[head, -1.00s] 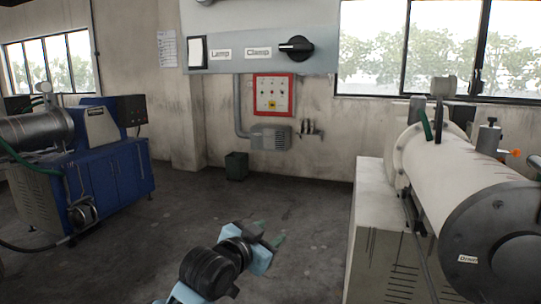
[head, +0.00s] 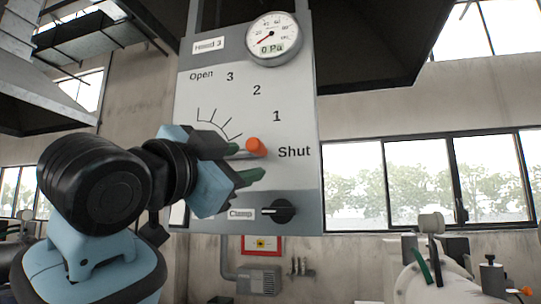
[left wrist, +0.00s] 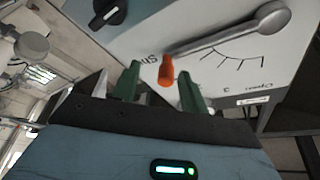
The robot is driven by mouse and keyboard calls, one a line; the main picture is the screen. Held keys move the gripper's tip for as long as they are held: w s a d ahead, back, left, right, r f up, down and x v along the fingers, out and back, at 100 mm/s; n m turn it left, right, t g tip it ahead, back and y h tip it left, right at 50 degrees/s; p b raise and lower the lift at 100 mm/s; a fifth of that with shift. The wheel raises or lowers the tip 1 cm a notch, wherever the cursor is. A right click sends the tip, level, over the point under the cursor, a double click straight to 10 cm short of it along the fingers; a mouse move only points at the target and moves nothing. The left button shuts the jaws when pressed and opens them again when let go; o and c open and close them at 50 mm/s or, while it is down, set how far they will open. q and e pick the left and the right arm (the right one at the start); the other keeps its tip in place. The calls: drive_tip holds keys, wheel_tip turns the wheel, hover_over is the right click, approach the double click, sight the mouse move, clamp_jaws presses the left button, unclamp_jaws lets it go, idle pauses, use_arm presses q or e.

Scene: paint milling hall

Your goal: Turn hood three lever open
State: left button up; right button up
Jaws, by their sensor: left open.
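The hood three panel (head: 300,100) hangs in the middle of the head view, labelled "Hood 3", with a scale marked Open, 3, 2, 1 and Shut. Its lever has an orange knob (head: 256,147) that stands beside the Shut mark. The metal lever arm (left wrist: 225,33) shows in the left wrist view, running from its pivot to the orange knob (left wrist: 166,72). My left gripper (head: 245,162) is open at the knob; in the left wrist view its green fingers (left wrist: 160,88) stand on either side of the knob. I cannot tell whether they touch it. My right gripper is not in view.
A round gauge (head: 273,39) reading 0 Pa sits at the panel's top. A black Clamp knob (head: 280,211) sits low on the panel, below the gripper. A white cylindrical machine (head: 425,280) stands at the lower right. Dark hoods (head: 375,45) hang overhead.

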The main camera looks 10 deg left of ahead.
sight(261, 146)
use_arm(q)
drive_tip(key=shift+s+a+r, duration=0.15)
drive_tip(key=shift+s+r, duration=0.65)
drive_tip(key=shift+s, duration=0.3)
drive_tip(key=shift+x, duration=3.95)
drive_tip(key=shift+r, duration=0.1)
clamp_jaws()
